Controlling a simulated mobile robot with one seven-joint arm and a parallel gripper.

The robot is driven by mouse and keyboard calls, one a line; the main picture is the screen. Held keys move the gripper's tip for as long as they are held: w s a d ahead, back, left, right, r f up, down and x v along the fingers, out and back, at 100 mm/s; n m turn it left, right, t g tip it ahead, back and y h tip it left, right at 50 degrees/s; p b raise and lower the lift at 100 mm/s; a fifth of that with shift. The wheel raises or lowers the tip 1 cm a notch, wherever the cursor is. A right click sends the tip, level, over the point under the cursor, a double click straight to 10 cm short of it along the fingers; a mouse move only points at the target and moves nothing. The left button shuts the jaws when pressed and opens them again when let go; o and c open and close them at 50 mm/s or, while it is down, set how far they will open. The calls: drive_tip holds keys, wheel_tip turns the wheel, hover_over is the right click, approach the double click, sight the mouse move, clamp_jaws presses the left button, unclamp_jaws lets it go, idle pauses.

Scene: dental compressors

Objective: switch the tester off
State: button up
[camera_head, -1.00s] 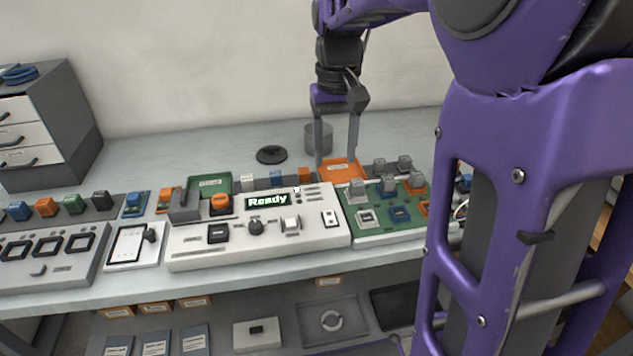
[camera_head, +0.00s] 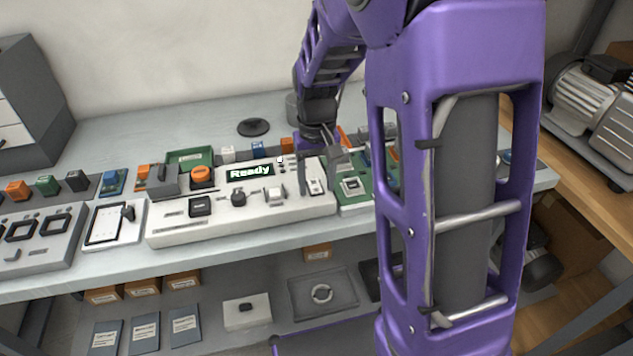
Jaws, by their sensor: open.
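The tester (camera_head: 240,218) is a long white console on the bench, and its lit display (camera_head: 250,172) reads "Ready". A small rocker switch (camera_head: 315,187) sits at its right end, with a dark knob (camera_head: 239,199) and another switch (camera_head: 275,199) further left. An orange button (camera_head: 202,174) is at its upper left. My gripper (camera_head: 319,180) is open, pointing down at the tester's right end, its fingers on either side of the rocker switch area. I cannot tell whether the fingers touch the tester. The rocker's position is too small to read.
A green board with modules (camera_head: 355,200) adjoins the tester on the right, partly hidden by my arm. A tablet-like panel (camera_head: 108,222) lies on the left. The bench's back left is clear.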

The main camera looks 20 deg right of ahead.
drive_tip(key=shift+c, duration=0.3)
clamp_jaws()
